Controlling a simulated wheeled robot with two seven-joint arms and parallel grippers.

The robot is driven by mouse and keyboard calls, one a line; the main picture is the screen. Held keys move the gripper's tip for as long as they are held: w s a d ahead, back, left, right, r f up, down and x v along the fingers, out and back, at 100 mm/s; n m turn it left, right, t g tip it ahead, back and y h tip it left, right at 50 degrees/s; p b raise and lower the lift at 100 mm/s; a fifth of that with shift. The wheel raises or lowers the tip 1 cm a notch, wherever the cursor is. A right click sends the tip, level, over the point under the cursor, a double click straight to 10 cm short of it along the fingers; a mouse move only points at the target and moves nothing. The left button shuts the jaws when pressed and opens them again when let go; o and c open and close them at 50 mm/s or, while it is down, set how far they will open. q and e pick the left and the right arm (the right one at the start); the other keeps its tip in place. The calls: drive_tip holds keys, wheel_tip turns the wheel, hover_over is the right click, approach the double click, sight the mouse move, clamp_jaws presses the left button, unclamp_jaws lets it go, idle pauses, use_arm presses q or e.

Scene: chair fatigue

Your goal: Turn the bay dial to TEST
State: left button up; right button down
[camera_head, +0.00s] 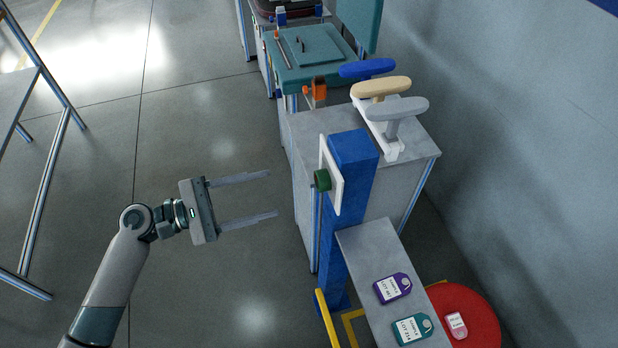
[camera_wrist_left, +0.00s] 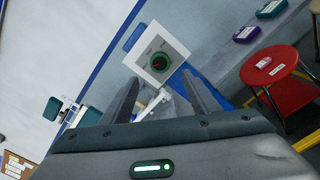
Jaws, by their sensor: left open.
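The bay dial is a green knob (camera_head: 322,180) on a white plate (camera_head: 337,190), fixed to the left face of a blue post (camera_head: 355,150). In the left wrist view the dial (camera_wrist_left: 159,63) shows face-on with a dark and red centre; its plate (camera_wrist_left: 153,40) carries markings too small to read. My left gripper (camera_head: 273,194) is open and empty, its fingers pointing right toward the dial, with a gap before it. In the left wrist view the dial appears just beyond and between the fingertips (camera_wrist_left: 160,78). My right gripper is not in view.
A grey shelf (camera_head: 372,250) right of the post holds a purple tag (camera_head: 393,288) and a teal tag (camera_head: 413,329). A red round stool (camera_head: 480,310) holds a pink tag (camera_head: 457,325). Armrests (camera_head: 381,88) stand on a cabinet behind. Floor left of the post is clear.

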sight(317, 182)
use_arm(q)
drive_tip(key=p+x, duration=0.3)
drive_tip(key=x, duration=0.6)
drive_tip(key=shift+w+d+r, duration=0.1)
drive_tip(key=shift+w+d, duration=0.05)
drive_tip(key=shift+d, duration=0.2)
drive_tip(key=shift+w+d, duration=0.15)
drive_tip(key=shift+d, duration=0.35)
drive_tip(key=shift+c, duration=0.2)
drive_tip(key=c, duration=1)
